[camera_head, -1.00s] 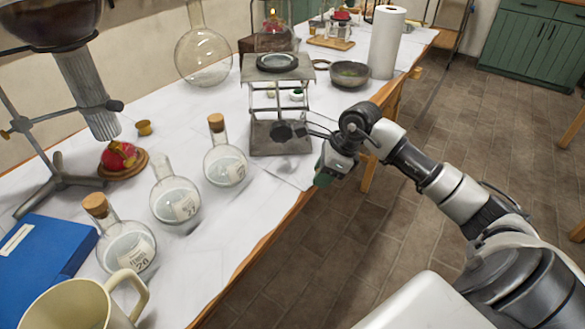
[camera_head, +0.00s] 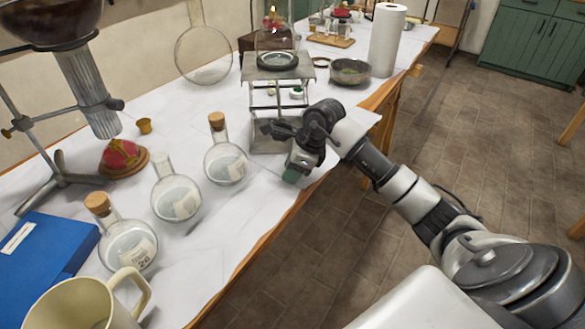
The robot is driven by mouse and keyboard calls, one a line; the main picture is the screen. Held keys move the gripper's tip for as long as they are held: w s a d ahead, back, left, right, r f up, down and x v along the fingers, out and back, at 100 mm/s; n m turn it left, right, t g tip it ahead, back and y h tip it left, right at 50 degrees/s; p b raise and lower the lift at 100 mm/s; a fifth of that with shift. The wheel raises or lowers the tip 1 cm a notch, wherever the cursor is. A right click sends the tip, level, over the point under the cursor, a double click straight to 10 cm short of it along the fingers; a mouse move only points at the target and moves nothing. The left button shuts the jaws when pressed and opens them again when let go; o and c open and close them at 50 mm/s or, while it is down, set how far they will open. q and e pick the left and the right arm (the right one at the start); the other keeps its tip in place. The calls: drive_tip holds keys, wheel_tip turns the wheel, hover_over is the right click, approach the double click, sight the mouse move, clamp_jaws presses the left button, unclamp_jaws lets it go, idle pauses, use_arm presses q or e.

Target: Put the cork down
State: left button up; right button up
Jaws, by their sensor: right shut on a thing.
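My right gripper (camera_head: 268,128) is over the table, in front of the metal lift stand (camera_head: 262,92) and to the right of the corked flask (camera_head: 226,165). It is shut on the cork, which is too small and covered to make out between the fingers. The middle round flask (camera_head: 176,198) has an open neck with no cork in it. The flask to its right and the front flask (camera_head: 128,246) both have corks in their necks. My left gripper is not in view.
A cream mug (camera_head: 82,305) and a blue book (camera_head: 42,262) are at the front left. A red object (camera_head: 121,153) sits on a wooden base near a small brass-coloured cup (camera_head: 144,126). White tabletop is bare to the right of the flasks, up to the wooden edge.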

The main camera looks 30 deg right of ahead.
drive_tip(key=o, duration=0.9)
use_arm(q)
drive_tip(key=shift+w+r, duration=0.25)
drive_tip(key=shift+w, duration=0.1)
use_arm(e)
drive_tip(key=shift+o, duration=0.2)
drive_tip(key=shift+r, duration=0.1)
drive_tip(key=shift+s+d+r, duration=0.1)
drive_tip(key=shift+r, duration=0.25)
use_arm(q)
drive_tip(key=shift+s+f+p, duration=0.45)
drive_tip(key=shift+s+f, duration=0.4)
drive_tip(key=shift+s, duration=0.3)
use_arm(e)
drive_tip(key=v, duration=1.1)
drive_tip(key=shift+s, duration=0.15)
